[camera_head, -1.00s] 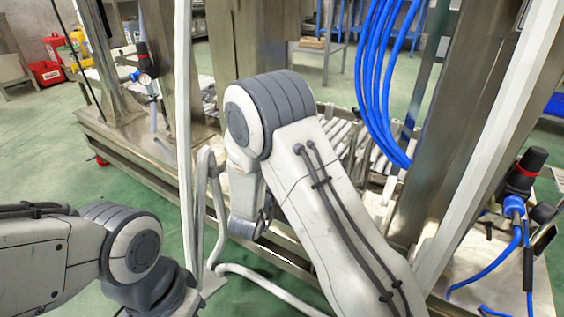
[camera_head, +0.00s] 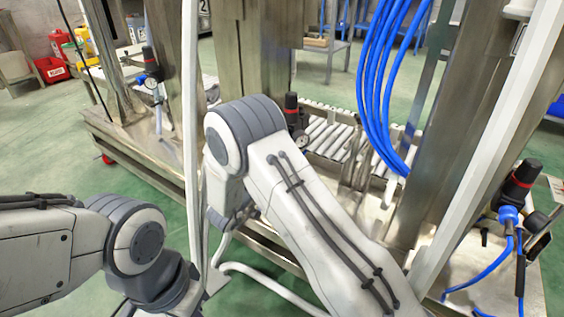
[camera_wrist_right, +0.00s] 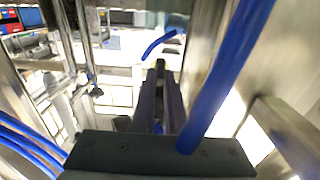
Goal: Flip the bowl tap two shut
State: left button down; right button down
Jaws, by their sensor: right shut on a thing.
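My right gripper (camera_wrist_right: 160,95) shows in the right wrist view with its dark fingers close together. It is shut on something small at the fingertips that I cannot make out. A short curved blue piece (camera_wrist_right: 160,42) is just beyond the tips, and whether it belongs to a tap is unclear. In the head view my right arm hides its own gripper. I cannot pick out bowl tap two for certain in either view. My left arm comes in at the lower left of the head view, with its gripper out of the frame.
Blue hoses (camera_head: 372,90) hang beside a steel post (camera_head: 440,150). A blue hose (camera_wrist_right: 225,75) crosses close by in the wrist view. Black regulators stand at centre (camera_head: 293,115), left (camera_head: 152,75) and right (camera_head: 520,180). A roller conveyor (camera_head: 330,140) lies behind. Green floor is open at left.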

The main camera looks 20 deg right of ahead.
jog(key=c, duration=0.9)
grip_release()
jog(key=shift+c, duration=0.2)
jog(key=p+v, duration=0.5)
jog(key=v, duration=0.5)
jog(key=shift+s+a, duration=0.15)
